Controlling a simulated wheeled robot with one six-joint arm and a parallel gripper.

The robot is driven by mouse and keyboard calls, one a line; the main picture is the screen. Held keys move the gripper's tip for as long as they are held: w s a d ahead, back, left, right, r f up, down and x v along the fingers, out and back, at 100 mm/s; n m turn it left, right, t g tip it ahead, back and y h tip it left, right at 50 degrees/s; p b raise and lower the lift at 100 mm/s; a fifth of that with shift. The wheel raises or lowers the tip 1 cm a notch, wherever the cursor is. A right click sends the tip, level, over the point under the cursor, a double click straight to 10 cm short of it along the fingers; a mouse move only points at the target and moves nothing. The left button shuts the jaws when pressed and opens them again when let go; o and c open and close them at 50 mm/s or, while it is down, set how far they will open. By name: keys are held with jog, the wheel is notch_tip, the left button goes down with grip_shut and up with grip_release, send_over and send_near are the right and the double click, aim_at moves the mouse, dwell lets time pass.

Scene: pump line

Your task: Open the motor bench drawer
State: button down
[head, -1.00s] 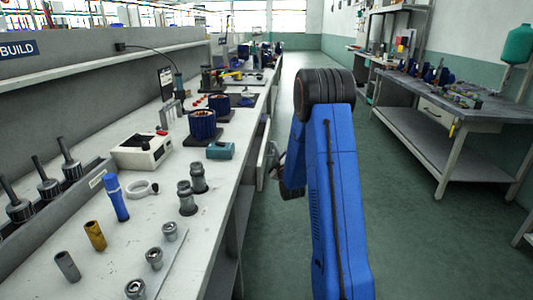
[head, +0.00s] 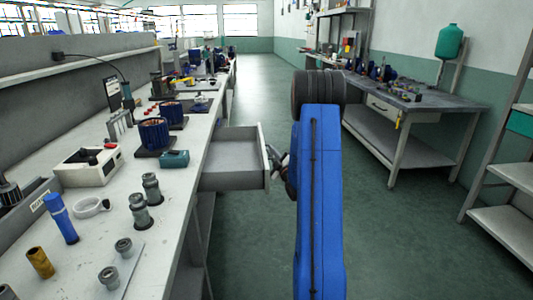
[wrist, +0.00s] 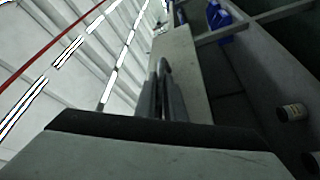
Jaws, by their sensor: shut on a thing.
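The motor bench drawer (head: 232,175) sticks well out from the long bench on the left, into the aisle. It is a grey box with a pale front panel (head: 264,155); the part of its inside that shows looks empty. My gripper (head: 275,157) is at the outer face of that panel, partly hidden behind my blue arm. In the wrist view the fingers (wrist: 164,88) are close together against a pale panel. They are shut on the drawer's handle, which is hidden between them.
The bench top (head: 165,235) holds blue motor stators (head: 153,134), a white bin (head: 87,166), a teal block (head: 174,158) and several metal fittings. A second workbench (head: 410,100) stands across the aisle, with shelving (head: 505,210) at the right. The green aisle floor (head: 245,250) is clear.

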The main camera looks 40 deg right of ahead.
jog(key=c, duration=2.1)
grip_release()
jog(key=v, duration=1.7)
jog(key=shift+s+f, duration=0.1)
jog(key=shift+s, duration=0.1)
